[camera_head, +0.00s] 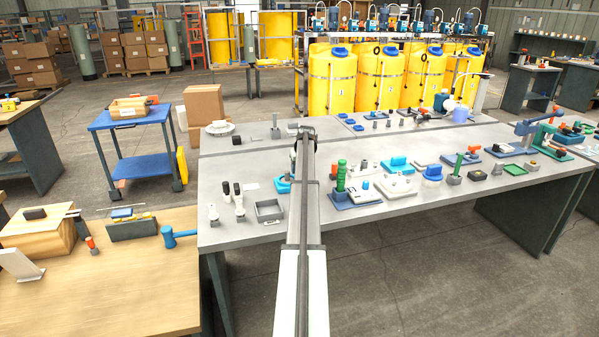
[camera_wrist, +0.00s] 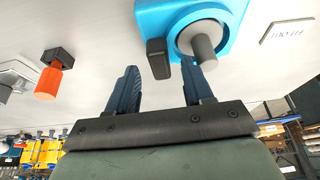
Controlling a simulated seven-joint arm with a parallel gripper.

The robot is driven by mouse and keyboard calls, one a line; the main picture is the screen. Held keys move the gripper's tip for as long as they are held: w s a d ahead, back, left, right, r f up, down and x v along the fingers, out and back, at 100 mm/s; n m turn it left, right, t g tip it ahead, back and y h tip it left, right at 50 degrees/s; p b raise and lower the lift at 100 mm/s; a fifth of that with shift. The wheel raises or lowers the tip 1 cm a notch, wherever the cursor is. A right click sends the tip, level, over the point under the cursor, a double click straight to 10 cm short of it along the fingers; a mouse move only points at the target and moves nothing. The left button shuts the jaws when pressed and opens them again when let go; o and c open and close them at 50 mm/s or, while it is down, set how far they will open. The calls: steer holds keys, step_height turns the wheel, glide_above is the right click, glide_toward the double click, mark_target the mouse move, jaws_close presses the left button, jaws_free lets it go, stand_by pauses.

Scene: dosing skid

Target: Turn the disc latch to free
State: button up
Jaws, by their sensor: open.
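The disc latch shows in the wrist view as a blue base (camera_wrist: 235,12) with a round grey disc, a grey peg (camera_wrist: 203,47) and a dark tab (camera_wrist: 157,58) beside the base. My gripper (camera_wrist: 160,70) is open, its two fingers pointing toward the latch. The dark tab lies between the fingertips in the picture; I cannot tell whether they touch it. The right finger overlaps the area just below the grey peg. In the head view, a blue part (camera_head: 283,186), probably the latch, is partly hidden by my arm. My gripper cannot be made out there.
In the wrist view, an orange knob on a dark base (camera_wrist: 54,76) stands to the left, and a white label plate (camera_wrist: 283,30) lies to the right. In the head view, a grey tray (camera_head: 269,211) and a green-handled fixture (camera_head: 341,184) flank my arm on the bench.

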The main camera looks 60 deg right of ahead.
steer(key=v, duration=1.1)
steer(key=shift+s+a+r, duration=0.15)
steer(key=shift+a+r, duration=0.05)
steer(key=shift+r, duration=0.1)
